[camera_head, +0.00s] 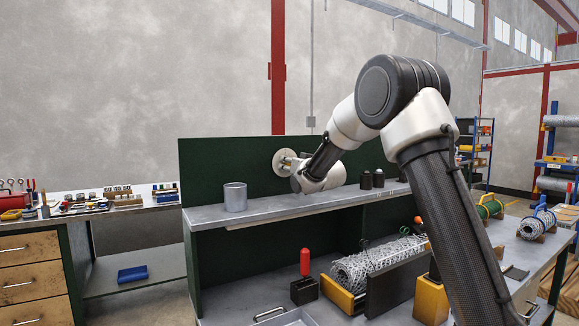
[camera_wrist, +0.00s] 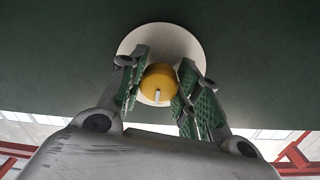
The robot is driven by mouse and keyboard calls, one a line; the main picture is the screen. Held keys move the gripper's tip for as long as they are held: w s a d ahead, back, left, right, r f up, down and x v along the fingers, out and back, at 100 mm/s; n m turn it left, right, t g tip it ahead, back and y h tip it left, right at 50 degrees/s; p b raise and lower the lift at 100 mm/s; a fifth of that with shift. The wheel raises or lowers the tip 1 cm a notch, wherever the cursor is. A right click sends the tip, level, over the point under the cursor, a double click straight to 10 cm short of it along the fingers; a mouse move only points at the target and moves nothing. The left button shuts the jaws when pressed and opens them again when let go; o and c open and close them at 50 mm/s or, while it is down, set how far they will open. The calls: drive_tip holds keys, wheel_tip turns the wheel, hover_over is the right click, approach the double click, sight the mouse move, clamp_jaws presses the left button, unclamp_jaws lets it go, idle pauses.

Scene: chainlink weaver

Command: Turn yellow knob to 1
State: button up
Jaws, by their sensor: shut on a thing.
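The yellow knob (camera_wrist: 158,80) sits at the middle of a round pale dial plate (camera_wrist: 178,36) on the dark green panel. A short white mark (camera_wrist: 157,96) on the knob lies at its lower edge in the wrist view. My gripper (camera_wrist: 160,79) has its green-padded fingers on either side of the knob and is shut on it. In the head view my gripper (camera_head: 297,165) reaches the dial plate (camera_head: 280,160) above the shelf, and the knob is hidden there. I can see no numbers on the plate.
A grey metal cup (camera_head: 235,197) stands on the shelf (camera_head: 260,214) left of my gripper, and small black cylinders (camera_head: 366,180) stand to its right. The shelf between cup and cylinders is clear.

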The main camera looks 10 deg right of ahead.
drive_tip(key=m, duration=0.6)
drive_tip(key=shift+m, duration=0.4)
drive_tip(key=m, duration=0.5)
drive_tip(key=shift+m+g, duration=0.3)
drive_tip(key=shift+m, duration=0.1)
drive_tip(key=o, duration=1)
drive_tip(key=shift+o, duration=0.2)
drive_tip(key=shift+s+r, duration=0.1)
drive_tip(key=v, duration=1.1)
drive_tip(key=shift+s+d, duration=0.2)
drive_tip(key=shift+s, duration=0.2)
